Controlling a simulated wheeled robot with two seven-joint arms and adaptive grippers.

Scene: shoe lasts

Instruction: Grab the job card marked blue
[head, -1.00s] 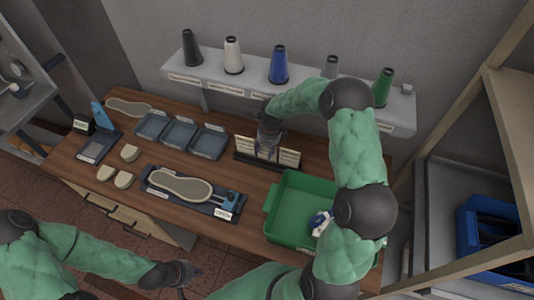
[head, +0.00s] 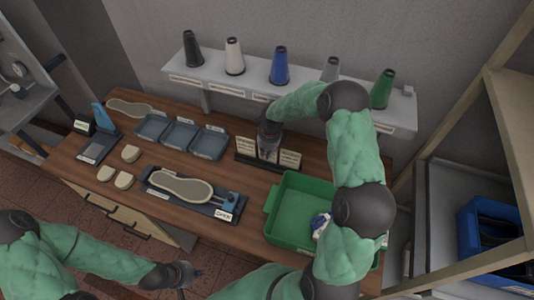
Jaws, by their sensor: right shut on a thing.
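Several pale job cards stand in a dark rack (head: 250,162) at the back of the bench, with one card (head: 245,147) at the left and another (head: 290,159) at the right. Their markings are too small to read. My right gripper (head: 268,152) reaches down at the middle of the rack and is shut on a card there, which it mostly hides. My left gripper (head: 186,282) hangs in front of the bench, away from the cards; its fingers are too small to judge.
A green crate (head: 270,198) with a blue-and-white item stands right of the rack. Grey trays (head: 181,134) and a sole on a dark board (head: 225,214) lie to the left. A shelf with thread cones (head: 281,66) runs behind the rack.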

